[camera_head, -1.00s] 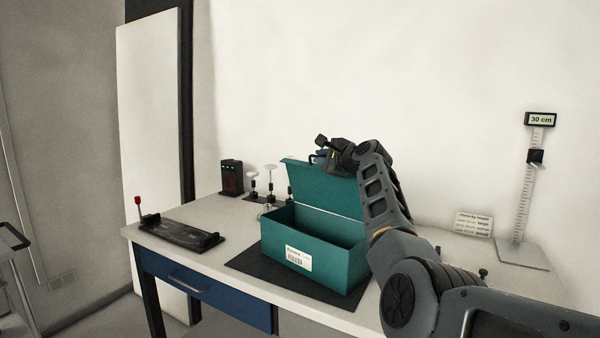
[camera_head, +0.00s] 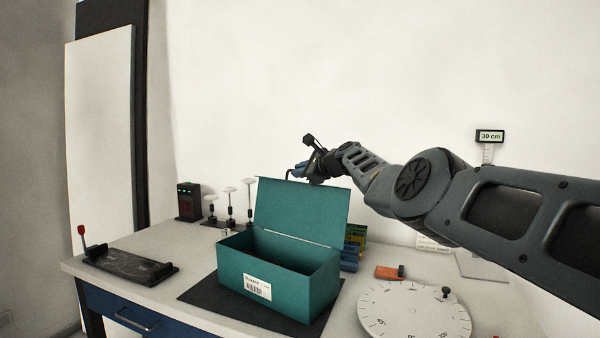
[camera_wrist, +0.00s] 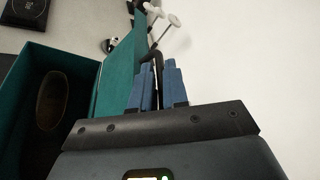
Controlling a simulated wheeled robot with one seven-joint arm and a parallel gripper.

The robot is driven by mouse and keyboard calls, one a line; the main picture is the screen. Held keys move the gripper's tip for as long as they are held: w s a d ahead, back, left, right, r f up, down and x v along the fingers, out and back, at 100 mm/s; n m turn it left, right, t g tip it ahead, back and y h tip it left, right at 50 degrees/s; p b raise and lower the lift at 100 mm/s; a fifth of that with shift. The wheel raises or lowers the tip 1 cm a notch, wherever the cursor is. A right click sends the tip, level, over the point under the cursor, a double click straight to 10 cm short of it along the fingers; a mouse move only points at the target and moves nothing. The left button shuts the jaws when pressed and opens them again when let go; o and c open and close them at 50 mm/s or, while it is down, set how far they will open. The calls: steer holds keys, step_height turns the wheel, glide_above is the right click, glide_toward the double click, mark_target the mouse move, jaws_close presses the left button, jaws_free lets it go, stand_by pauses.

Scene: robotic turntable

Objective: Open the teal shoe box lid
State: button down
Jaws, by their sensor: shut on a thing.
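The teal shoe box (camera_head: 262,290) stands on a dark mat in the head view, with a barcode label on its front. Its teal lid (camera_head: 300,212) stands up at the back, tilted slightly backward, and the inside is exposed. My gripper (camera_head: 301,170) is above the lid's top edge, with its blue fingers shut on a thin black hooked rod (camera_wrist: 151,58). The rod's bent end points down near the lid; I cannot tell whether it touches. In the wrist view the lid (camera_wrist: 118,75) is left of the fingers, and a dark oval thing (camera_wrist: 52,100) lies in the box.
A round white dial (camera_head: 414,312) and an orange block (camera_head: 388,272) are right of the box. A black device with a red-tipped lever (camera_head: 130,265) lies left. Several small stands (camera_head: 230,210) and a dark box (camera_head: 189,201) are behind. A height gauge (camera_head: 489,137) stands right.

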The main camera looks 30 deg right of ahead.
steer(key=shift+d, duration=0.2)
steer(key=c, duration=1.2)
jaws_free()
steer(key=shift+s+p, duration=0.1)
steer(key=shift+p, duration=0.2)
steer(key=shift+s+d+r+p, duration=0.15)
steer(key=shift+s+r+p, duration=0.05)
steer(key=shift+s+p, duration=0.2)
steer(key=shift+s+r+p, duration=0.2)
steer(key=shift+s+p, duration=0.45)
steer(key=shift+p, duration=0.1)
steer(key=shift+v, duration=1.5)
steer(key=shift+b+v, duration=0.45)
steer(key=shift+v, duration=0.75)
steer(key=shift+f, duration=0.1)
